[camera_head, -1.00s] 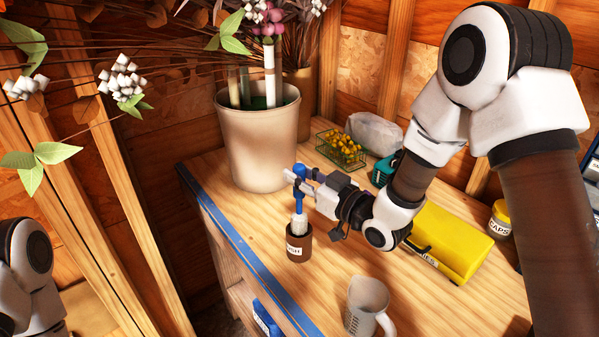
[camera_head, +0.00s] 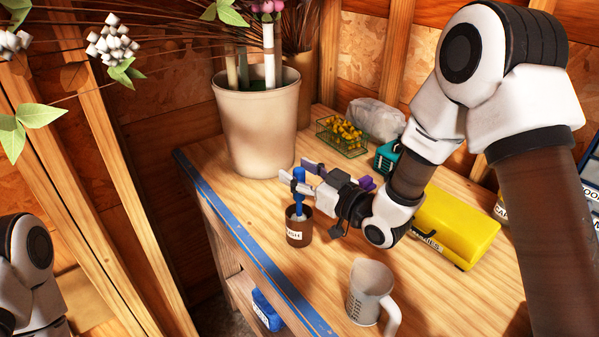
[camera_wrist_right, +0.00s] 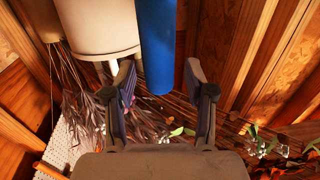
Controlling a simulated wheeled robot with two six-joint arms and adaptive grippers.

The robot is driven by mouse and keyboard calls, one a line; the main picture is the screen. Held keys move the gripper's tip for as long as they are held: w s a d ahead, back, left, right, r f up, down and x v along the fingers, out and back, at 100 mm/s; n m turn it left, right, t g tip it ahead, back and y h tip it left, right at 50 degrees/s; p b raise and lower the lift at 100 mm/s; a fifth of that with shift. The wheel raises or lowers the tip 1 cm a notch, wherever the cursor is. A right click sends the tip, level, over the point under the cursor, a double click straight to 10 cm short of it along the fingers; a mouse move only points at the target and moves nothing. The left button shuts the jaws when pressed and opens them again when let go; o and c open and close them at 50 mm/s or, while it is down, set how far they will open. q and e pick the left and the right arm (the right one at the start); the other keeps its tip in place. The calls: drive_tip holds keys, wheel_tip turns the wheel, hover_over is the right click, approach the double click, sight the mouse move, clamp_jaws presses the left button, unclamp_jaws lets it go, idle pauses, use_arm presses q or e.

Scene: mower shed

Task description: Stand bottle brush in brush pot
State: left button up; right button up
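The bottle brush has a blue handle (camera_head: 299,190) and pale bristles, and stands close to upright in the brush pot. The brush pot (camera_head: 297,236) is a small brown cup with a white label, upright on the bench. The bristles are mostly hidden inside it. My right gripper (camera_head: 300,180) is at the upper part of the handle with its fingers spread. In the right wrist view the blue handle (camera_wrist_right: 156,45) shows between the two fingers, with gaps at both sides. My left gripper is out of view; only part of the left arm shows at the lower left.
A large cream planter (camera_head: 255,130) stands behind the pot. A measuring jug (camera_head: 368,290) stands in front, right of the pot. A yellow box (camera_head: 455,225), a wire basket (camera_head: 342,137) and a teal item (camera_head: 387,157) are farther right. The bench's blue edge (camera_head: 245,240) runs close on the left.

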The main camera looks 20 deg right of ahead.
drive_tip(key=v, duration=0.7)
drive_tip(key=shift+s, duration=0.2)
drive_tip(key=shift+d, duration=0.15)
